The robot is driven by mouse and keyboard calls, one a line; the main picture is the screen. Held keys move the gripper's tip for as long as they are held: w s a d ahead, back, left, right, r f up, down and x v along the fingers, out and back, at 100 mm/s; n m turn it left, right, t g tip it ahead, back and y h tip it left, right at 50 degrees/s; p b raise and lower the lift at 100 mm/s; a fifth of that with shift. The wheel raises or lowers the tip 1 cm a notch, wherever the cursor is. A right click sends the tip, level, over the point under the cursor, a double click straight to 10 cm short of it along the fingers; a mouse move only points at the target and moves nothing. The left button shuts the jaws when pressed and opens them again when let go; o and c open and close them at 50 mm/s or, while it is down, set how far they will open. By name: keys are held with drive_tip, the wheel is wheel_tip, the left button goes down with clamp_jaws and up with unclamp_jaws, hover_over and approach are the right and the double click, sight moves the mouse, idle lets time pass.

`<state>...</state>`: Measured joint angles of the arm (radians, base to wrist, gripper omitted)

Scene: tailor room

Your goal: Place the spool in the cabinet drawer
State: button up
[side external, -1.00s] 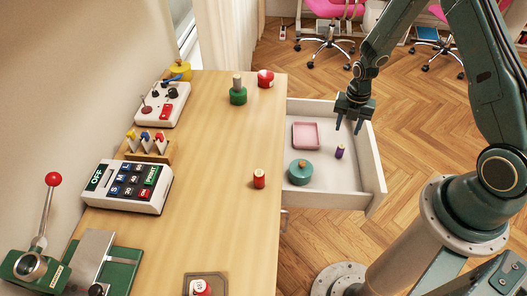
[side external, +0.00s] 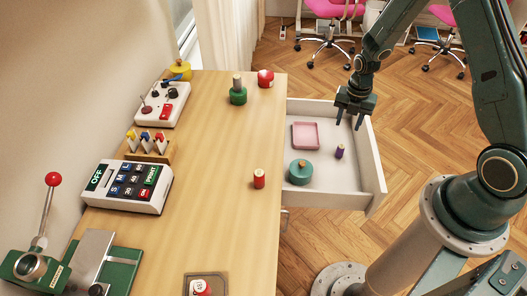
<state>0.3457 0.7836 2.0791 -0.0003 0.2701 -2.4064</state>
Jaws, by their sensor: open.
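The cabinet drawer (side external: 325,200) is pulled out on the right of the wooden cabinet top. Inside it a small purple spool (side external: 339,151) stands upright near the drawer's right side. A small red spool-like piece (side external: 259,178) stands upright on the cabinet top near its right edge. My gripper (side external: 348,124) is open and points down above the back right part of the drawer. It is empty and apart from the purple spool.
The drawer also holds a pink tray (side external: 306,136) and a round teal container (side external: 301,172). Green (side external: 238,93) and red (side external: 265,78) pieces stand on the cabinet top. A keypad device (side external: 127,186), a switch box (side external: 162,104) and a lever press line its left side. The middle is clear.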

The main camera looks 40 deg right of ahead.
drive_tip(key=s+a+r+m+t, duration=0.1)
drive_tip(key=a+r+m, duration=0.3)
drive_tip(key=r, duration=0.7)
drive_tip(key=s+a+r+m+t, duration=0.1)
drive_tip(key=s+a+r+m, duration=0.15)
drive_tip(key=r+m, duration=0.6)
drive_tip(key=s+a+r+m+t, duration=0.1)
drive_tip(key=s+a+r+m, duration=0.2)
drive_tip(key=s+r+m, duration=0.2)
drive_tip(key=s+a+r+m+t, duration=0.2)
drive_tip(key=s+a+r+m, duration=0.2)
drive_tip(key=s+r, duration=0.5)
drive_tip(key=shift+s+r+m, duration=0.15)
drive_tip(key=shift+s+m, duration=0.8)
drive_tip(key=shift+m, duration=0.1)
